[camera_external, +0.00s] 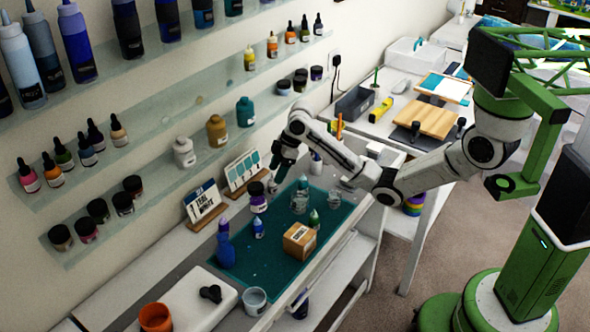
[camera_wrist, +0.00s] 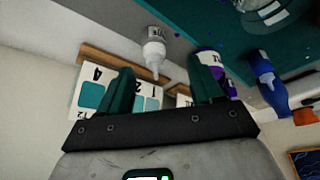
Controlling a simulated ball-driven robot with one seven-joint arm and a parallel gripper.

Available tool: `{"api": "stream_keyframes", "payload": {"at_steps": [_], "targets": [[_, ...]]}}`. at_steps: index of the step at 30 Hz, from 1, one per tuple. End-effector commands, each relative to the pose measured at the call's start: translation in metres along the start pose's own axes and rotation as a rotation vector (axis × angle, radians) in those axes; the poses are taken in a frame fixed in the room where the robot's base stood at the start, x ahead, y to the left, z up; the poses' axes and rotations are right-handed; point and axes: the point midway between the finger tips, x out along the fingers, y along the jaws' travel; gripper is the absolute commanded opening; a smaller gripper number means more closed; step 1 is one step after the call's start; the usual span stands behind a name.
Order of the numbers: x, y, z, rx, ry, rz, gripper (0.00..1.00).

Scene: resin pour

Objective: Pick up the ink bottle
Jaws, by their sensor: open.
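My gripper (camera_external: 278,178) is open and empty, above the bench near the wall, with its fingers apart in the wrist view (camera_wrist: 163,85). Several bottles could be the ink bottle; I cannot read their labels. In the wrist view, a small white bottle with a pointed tip (camera_wrist: 154,52) shows beyond and between the fingers. A purple-labelled jar (camera_wrist: 222,72) shows behind the right finger; it has a black cap in the outside view (camera_external: 257,197).
Label cards (camera_external: 201,205) stand along the wall. Shelves of bottles (camera_external: 185,152) overhang the bench's left side.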

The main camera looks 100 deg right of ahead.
Motion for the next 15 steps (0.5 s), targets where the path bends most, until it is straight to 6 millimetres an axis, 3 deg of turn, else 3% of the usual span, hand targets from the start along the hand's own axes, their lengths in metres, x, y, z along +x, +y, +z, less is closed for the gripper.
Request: {"api": "stream_keyframes", "payload": {"at_steps": [7,15], "targets": [[0.017,0.002,-0.001,-0.001,-0.002,0.001,0.65],[0.054,0.007,-0.002,-0.002,-0.002,0.001,0.65]]}}
